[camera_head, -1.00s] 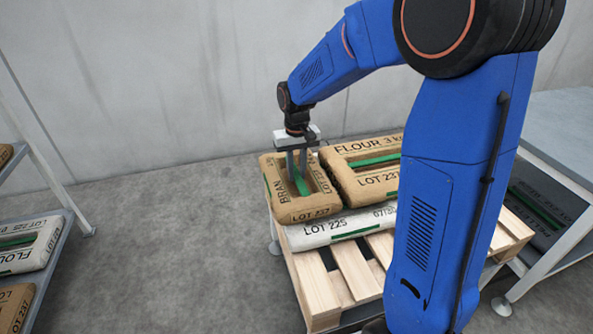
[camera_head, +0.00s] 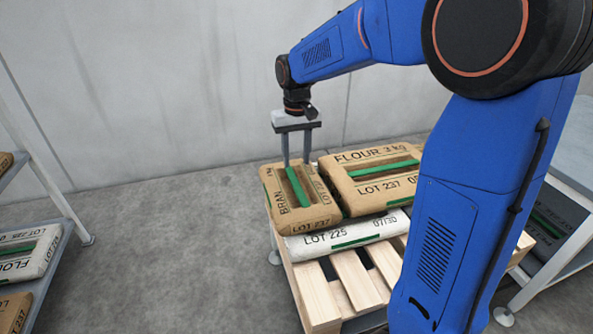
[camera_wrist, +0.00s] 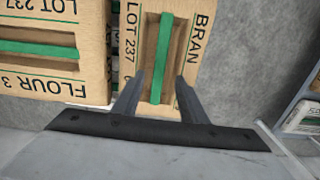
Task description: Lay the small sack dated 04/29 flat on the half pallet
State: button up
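A small brown BRAN sack, LOT 237 (camera_head: 322,213), lies flat at the left end of the stack on the wooden half pallet (camera_head: 318,298). It rests at least partly on a white LOT 225 sack (camera_head: 300,244). Its green strip shows in the wrist view (camera_wrist: 163,50); I cannot read its date. My gripper (camera_head: 297,163) is just above this sack, with nothing held. In the wrist view my gripper (camera_wrist: 159,78) has its fingers apart, one on each side of the green strip.
A brown FLOUR 3 kg sack (camera_head: 360,203) lies right beside the BRAN sack, on the white sack. A rack at left holds several sacks, including a white one (camera_head: 28,262). A grey-framed rack (camera_head: 575,205) stands at right. The pallet's front slats are bare.

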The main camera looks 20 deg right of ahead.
jog(key=s+d+r+t, duration=0.1)
jog(key=s+d+r, duration=0.15)
jog(key=s, duration=0.55)
jog(key=s+d+r+t, duration=0.15)
jog(key=s+r, duration=0.25)
jog(key=s, duration=0.4)
jog(key=s+d+f+t, duration=0.1)
jog(key=s+f, duration=0.1)
jog(key=s, duration=0.5)
jog(key=s+d+f+t, duration=0.1)
jog(key=s+d+f, duration=0.1)
jog(key=s, duration=0.6)
jog(key=shift+f, duration=0.5)
